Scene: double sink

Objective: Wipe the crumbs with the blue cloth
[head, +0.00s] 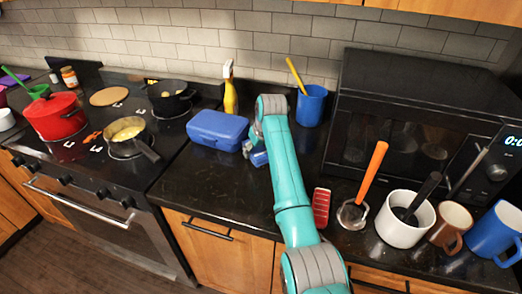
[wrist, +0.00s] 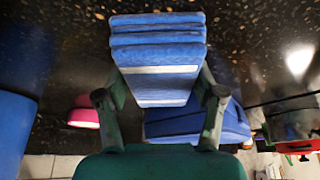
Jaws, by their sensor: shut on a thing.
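My gripper (wrist: 160,96) is shut on the blue cloth (wrist: 157,48), a folded stack with a pale stripe, in the wrist view. A finger lies on each side of the cloth. In the head view the cloth (head: 257,157) shows low over the dark counter, just right of the blue box, partly hidden by my gripper (head: 254,138). I cannot tell whether the cloth touches the counter. Small pale specks (wrist: 265,20) show on the counter in the wrist view; I cannot tell crumbs from the counter's own speckle.
A blue lidded box (head: 217,131) stands close left of my gripper, with a yellow spray bottle (head: 231,95) behind. A blue cup (head: 311,105) and black microwave (head: 415,125) stand right. The stove holds a red pot (head: 55,115). A red-topped brush (head: 321,207) lies near the front edge.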

